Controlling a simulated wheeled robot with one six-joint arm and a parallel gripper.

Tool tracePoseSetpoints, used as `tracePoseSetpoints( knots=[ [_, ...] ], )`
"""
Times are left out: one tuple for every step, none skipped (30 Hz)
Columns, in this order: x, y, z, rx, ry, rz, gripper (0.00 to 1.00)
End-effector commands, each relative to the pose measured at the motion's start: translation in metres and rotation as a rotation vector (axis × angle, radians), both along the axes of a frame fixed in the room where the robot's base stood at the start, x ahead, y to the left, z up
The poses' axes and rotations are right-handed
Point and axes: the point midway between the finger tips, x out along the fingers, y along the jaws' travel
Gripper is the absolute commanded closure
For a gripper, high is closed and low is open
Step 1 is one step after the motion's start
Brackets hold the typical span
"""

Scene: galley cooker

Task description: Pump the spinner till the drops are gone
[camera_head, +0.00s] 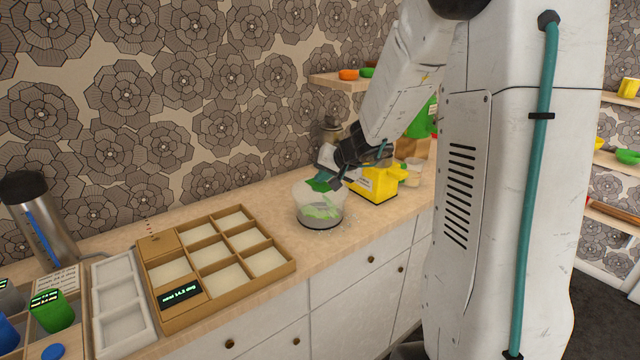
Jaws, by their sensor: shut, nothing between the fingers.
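The spinner (320,217) is a clear round bowl with a dark grey base, standing on the wooden counter near the middle of the view. Green leaf-like shapes show through its wall. A darker green patch (317,185) shows at its top, under my gripper. My gripper (328,180) is shut and empty, pointing down at the spinner's top from the upper right. I cannot tell whether its fingertips touch the spinner. Small pale specks lie around the spinner's base, and single drops are too small to make out.
A yellow box (374,186) stands close to the right of the spinner. A wooden compartment tray (284,264) with a small display lies to the left. Beyond it are a white tray (124,323), a green cup (53,312) and a steel flask (42,220). Bare counter lies before the spinner.

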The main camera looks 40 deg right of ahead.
Motion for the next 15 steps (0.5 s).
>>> tracePoseSetpoints(
  knots=[
    [-0.0001, 0.0001, -0.0011, 0.000, 0.001, 0.001, 1.00],
    [-0.0001, 0.0001, -0.0016, 0.000, 0.001, 0.001, 1.00],
    [-0.0002, 0.0001, -0.0020, 0.000, 0.001, 0.001, 1.00],
    [-0.0001, 0.0001, -0.0024, 0.000, 0.001, 0.000, 1.00],
    [-0.0002, 0.0000, -0.0028, 0.000, 0.001, 0.000, 1.00],
    [-0.0002, 0.0001, -0.0034, 0.001, 0.001, -0.001, 1.00],
    [-0.0002, 0.0001, -0.0038, 0.001, 0.002, 0.000, 1.00],
    [-0.0002, 0.0001, -0.0041, 0.001, 0.002, 0.000, 1.00],
    [-0.0003, 0.0001, -0.0047, 0.001, 0.002, 0.000, 1.00],
    [-0.0003, 0.0001, -0.0050, 0.001, 0.002, 0.000, 1.00],
    [-0.0003, 0.0001, -0.0055, 0.001, 0.002, 0.000, 1.00],
    [-0.0003, 0.0001, -0.0059, 0.001, 0.002, 0.000, 1.00],
    [-0.0003, 0.0001, -0.0063, 0.001, 0.001, -0.001, 1.00],
    [-0.0002, 0.0001, -0.0067, 0.001, 0.001, -0.001, 1.00],
    [-0.0003, 0.0001, -0.0072, 0.001, 0.001, -0.001, 1.00]
  ],
)
